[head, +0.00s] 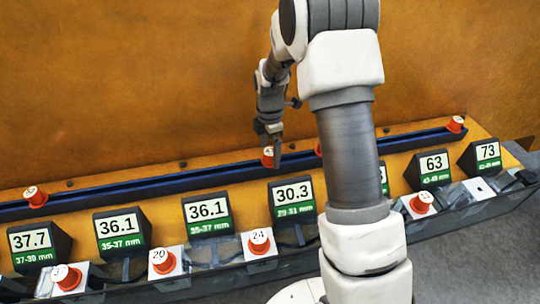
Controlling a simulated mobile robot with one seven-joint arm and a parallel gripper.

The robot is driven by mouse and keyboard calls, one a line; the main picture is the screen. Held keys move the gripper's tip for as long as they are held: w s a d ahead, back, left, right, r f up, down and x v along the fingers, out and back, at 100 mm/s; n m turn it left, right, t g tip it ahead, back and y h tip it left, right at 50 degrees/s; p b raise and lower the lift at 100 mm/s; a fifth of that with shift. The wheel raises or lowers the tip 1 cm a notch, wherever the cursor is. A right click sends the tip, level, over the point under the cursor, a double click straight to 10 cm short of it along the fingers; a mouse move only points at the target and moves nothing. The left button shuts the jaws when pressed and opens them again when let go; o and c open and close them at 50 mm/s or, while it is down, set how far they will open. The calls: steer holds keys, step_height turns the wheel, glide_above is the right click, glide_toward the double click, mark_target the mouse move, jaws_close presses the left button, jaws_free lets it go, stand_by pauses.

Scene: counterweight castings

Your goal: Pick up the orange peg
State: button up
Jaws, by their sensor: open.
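Several orange pegs with white numbered tops are in the head view. One orange peg (267,160) stands at the long dark blue rail (130,190), right at my gripper. Others at the rail are an orange peg at the far left (36,199), one partly hidden by my arm (318,151), and one at the far right (455,125). My gripper (272,150) is open and points down, its fingers beside the middle-left peg and partly overlapping it. Whether they touch it, I cannot tell.
In front of the rail stand dark display boxes, such as one reading 30.3 (293,193) and one reading 63 (434,163). Nearer, white pads hold more orange pegs (163,262) (258,242) (421,204). A brown panel (120,80) rises behind. My arm hides part of the row.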

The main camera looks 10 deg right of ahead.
steer(key=shift+f, duration=1.2)
steer(key=c, duration=1.5)
steer(key=shift+o, duration=0.2)
steer(key=shift+r, duration=0.15)
steer(key=shift+r, duration=0.55)
step_height(320, 180, up, 2)
steer(key=shift+w+r+b, duration=0.1)
steer(key=shift+r+b, duration=0.15)
steer(key=shift+b, duration=0.05)
steer(key=s+d+r+b, duration=0.1)
steer(key=s+d+r, duration=0.5)
steer(key=d, duration=0.4)
steer(key=shift+r, duration=0.6)
steer(key=shift+s+d, duration=0.1)
